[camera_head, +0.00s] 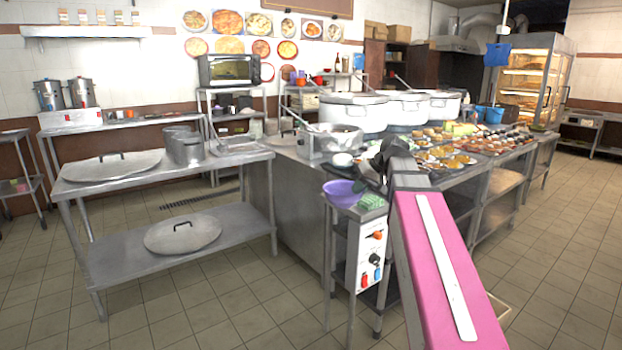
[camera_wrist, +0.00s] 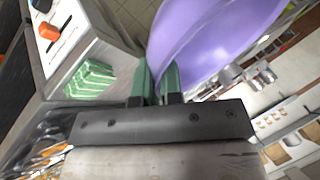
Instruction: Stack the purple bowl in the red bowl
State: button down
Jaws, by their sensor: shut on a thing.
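The purple bowl (camera_head: 341,194) is at the small metal stand in front of the counter in the head view, its opening facing up. I cannot tell whether it touches the stand's top. In the wrist view the purple bowl (camera_wrist: 205,42) fills the upper middle, with its edge between the green fingers. My gripper (camera_wrist: 157,80) is shut on it. In the head view my arm hides most of my gripper. I cannot make out the red bowl for certain in either view.
A green-and-white striped item (camera_head: 372,201) lies on the stand next to the purple bowl, above a control panel (camera_head: 371,255). A small white bowl (camera_head: 343,159) and food trays (camera_head: 447,160) stand on the counter behind. A steel table (camera_head: 215,162) is at left. Floor in front is clear.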

jog(key=s+d+f+m+t, duration=0.1)
jog(key=s+d+f, duration=0.2)
jog(key=f, duration=0.8)
jog(key=shift+s+f+m, duration=0.3)
jog(key=shift+s+m, duration=0.1)
jog(key=shift+d, duration=0.2)
